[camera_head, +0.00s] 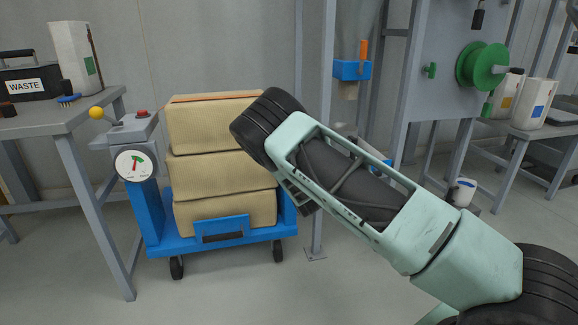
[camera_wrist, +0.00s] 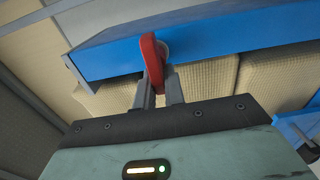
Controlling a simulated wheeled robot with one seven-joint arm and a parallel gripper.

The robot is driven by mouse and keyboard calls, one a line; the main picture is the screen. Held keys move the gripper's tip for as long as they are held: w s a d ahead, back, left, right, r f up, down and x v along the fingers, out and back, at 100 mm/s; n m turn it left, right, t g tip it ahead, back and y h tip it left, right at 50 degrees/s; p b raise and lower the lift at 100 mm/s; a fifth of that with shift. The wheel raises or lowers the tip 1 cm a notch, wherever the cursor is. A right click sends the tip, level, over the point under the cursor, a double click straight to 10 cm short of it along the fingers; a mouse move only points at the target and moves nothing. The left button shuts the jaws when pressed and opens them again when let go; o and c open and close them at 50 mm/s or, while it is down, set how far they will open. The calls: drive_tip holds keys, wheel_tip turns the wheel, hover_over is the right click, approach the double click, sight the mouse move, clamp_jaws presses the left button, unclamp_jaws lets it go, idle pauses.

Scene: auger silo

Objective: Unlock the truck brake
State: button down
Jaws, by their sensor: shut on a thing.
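The truck (camera_head: 235,237) is a blue wheeled cart, loaded with stacked tan sacks, in the head view. In the wrist view its blue frame (camera_wrist: 210,40) runs across the top. A red lever (camera_wrist: 150,52), which looks like the brake, stands out from that frame beside a pale round part. My gripper (camera_wrist: 158,88) is shut on the red lever, with the lever between its two grey fingers. In the head view my arm hides the fingers and the lever, at the truck's right side.
A grey post (camera_head: 319,150) stands close to the truck's right side. A grey table (camera_head: 60,122) stands at the left, by a console (camera_head: 133,130) with a dial and a yellow-knobbed lever. The sacks (camera_head: 222,165) fill the truck. Floor in front is clear.

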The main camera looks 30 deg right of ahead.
drive_tip(key=shift+s+d+f, duration=0.15)
drive_tip(key=shift+s+d, duration=0.05)
drive_tip(key=shift+d, duration=0.35)
drive_tip(key=c, duration=1.5)
unclamp_jaws()
drive_tip(key=shift+a, duration=0.15)
drive_tip(key=shift+a, duration=0.1)
drive_tip(key=p+v, duration=0.5)
drive_tip(key=v, duration=1.2)
drive_tip(key=shift+s, duration=0.15)
drive_tip(key=shift+o, duration=0.5)
